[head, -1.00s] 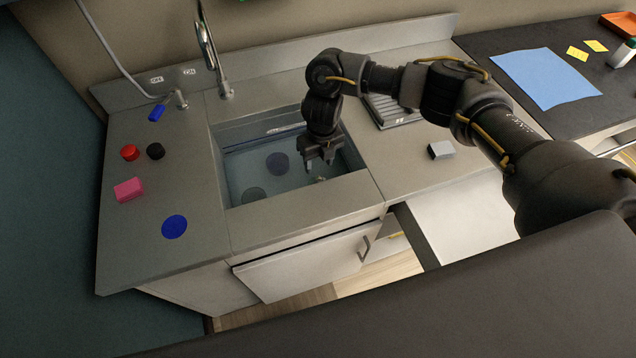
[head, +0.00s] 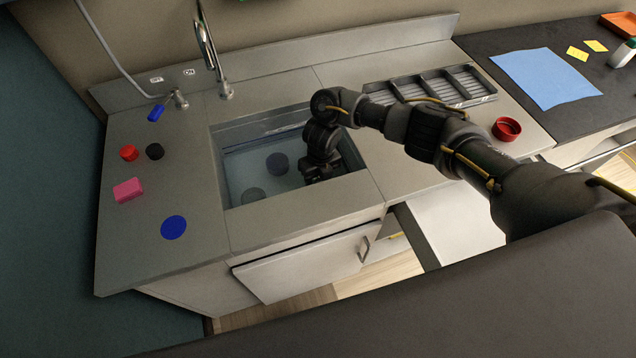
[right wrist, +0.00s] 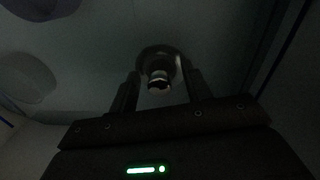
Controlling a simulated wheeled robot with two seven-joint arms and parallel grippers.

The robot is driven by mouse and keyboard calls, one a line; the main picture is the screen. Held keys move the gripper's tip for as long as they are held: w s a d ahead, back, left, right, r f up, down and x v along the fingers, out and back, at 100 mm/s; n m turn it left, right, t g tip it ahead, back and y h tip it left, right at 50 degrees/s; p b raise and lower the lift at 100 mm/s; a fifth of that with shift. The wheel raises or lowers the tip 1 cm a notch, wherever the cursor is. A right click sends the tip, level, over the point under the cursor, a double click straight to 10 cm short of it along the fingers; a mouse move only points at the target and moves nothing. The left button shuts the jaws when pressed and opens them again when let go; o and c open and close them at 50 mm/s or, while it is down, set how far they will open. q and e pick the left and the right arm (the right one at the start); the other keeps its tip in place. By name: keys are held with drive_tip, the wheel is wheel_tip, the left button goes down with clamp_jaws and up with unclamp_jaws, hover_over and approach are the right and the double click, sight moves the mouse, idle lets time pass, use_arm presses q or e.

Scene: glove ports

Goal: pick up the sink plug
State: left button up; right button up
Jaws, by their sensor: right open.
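My right gripper (head: 318,178) is down inside the sink basin (head: 236,170), near its right side. In the right wrist view my right gripper (right wrist: 160,74) is open, with one finger on each side of the sink plug (right wrist: 159,82). The plug has a round base and a small shiny knob, which shows between the fingers. I cannot tell whether the fingers touch it. In the head view the plug is hidden behind my gripper and arm. My left gripper is not in view.
Two dark round things (head: 277,163) (head: 253,195) lie in the basin. The faucet (head: 213,55) rises behind it. A pink block (head: 128,190) and a blue disc (head: 174,228) lie on the left counter. A rack (head: 440,88) and red cup (head: 507,129) are at right.

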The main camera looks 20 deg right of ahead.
clamp_jaws()
drive_tip(key=shift+r+p, duration=0.45)
drive_tip(key=shift+r, duration=4.6)
